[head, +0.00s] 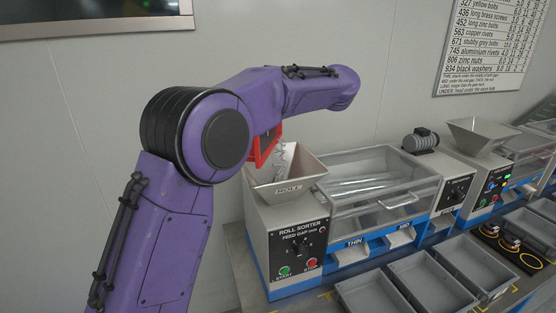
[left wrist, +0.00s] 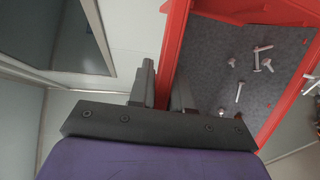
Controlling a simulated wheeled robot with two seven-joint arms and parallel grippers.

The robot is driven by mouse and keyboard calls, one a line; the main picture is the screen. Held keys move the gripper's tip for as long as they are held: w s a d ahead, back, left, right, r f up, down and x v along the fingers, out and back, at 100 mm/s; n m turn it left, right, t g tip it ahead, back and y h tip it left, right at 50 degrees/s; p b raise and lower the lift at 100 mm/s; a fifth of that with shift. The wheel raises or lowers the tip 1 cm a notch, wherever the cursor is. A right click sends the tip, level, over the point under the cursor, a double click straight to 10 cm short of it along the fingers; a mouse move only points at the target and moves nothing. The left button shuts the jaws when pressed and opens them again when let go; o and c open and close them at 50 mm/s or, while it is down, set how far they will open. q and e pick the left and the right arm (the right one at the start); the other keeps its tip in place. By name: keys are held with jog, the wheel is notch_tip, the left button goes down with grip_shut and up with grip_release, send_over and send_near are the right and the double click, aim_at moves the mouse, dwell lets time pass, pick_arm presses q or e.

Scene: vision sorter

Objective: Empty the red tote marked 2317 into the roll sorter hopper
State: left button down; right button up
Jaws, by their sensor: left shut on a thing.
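The red tote (head: 256,152) is tilted above the hopper (head: 303,167) of the roll sorter (head: 299,251), partly hidden behind my left arm. Bright metal pieces (head: 283,161) show between the tote and the hopper mouth. In the left wrist view my left gripper (left wrist: 164,88) is shut on the wall of the red tote (left wrist: 174,40). Several bolts or screws (left wrist: 240,90) show against its grey inside floor. The tote's number is not visible. My left gripper is hidden in the head view. My right gripper is in neither view.
The sorter's clear-covered roller section (head: 375,180) stands right of the hopper, with chutes marked THIN and MID. Grey trays (head: 432,282) stand in front of it. A second machine with its own hopper (head: 478,134) is farther right. A wall chart (head: 490,45) hangs behind.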

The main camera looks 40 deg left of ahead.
pick_arm(q)
jog(key=shift+w+d+r+m+g+y+p, duration=0.1)
jog(key=shift+w+d+m+g+y+p, duration=0.15)
jog(key=shift+d+y, duration=0.2)
jog(key=shift+w+d+g+y+p, duration=0.1)
jog(key=shift+w+d+y, duration=0.25)
jog(key=shift+d, duration=0.2)
jog(key=shift+w+d+r+m+g+y+p, duration=0.15)
jog(key=shift+w+d+y+p, duration=0.1)
jog(key=shift+d+y, duration=0.2)
dwell(1.7)
